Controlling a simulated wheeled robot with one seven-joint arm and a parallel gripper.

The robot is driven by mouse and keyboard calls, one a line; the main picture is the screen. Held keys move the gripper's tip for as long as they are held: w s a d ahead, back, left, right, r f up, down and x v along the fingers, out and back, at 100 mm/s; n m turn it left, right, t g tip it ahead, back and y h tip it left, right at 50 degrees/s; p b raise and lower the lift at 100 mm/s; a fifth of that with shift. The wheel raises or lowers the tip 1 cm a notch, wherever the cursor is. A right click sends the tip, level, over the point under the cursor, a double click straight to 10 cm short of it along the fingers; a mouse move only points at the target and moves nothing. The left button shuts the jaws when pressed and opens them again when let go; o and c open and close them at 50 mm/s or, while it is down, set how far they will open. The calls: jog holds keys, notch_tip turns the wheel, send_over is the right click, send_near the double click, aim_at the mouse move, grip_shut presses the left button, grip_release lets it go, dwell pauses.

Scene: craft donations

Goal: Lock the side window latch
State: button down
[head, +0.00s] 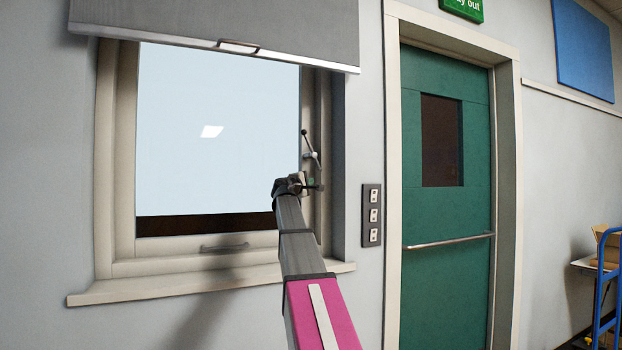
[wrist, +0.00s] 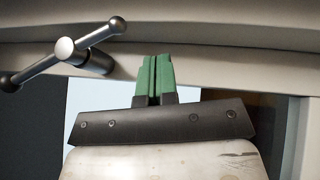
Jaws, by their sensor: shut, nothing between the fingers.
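The window latch (head: 311,150) is a metal handle with two arms and ball ends, mounted on the right side of the window frame (head: 128,150). In the wrist view the latch (wrist: 66,50) is at upper left, its bar slanting, with a round hub and a short post. My gripper (head: 318,184) is just below the latch in the head view. Its green fingers (wrist: 154,78) are closed together and empty, to the right of the latch in the wrist view. The fingers look apart from the latch.
A grey blind (head: 200,20) hangs over the window's top. A sill (head: 200,284) juts out below, and a small bar handle (head: 224,247) sits on the lower frame. A switch panel (head: 371,215) and a green door (head: 445,260) are to the right.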

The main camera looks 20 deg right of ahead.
jog(key=s+a+f, duration=0.4)
jog(key=s+a, duration=0.1)
jog(key=shift+s+f, duration=0.2)
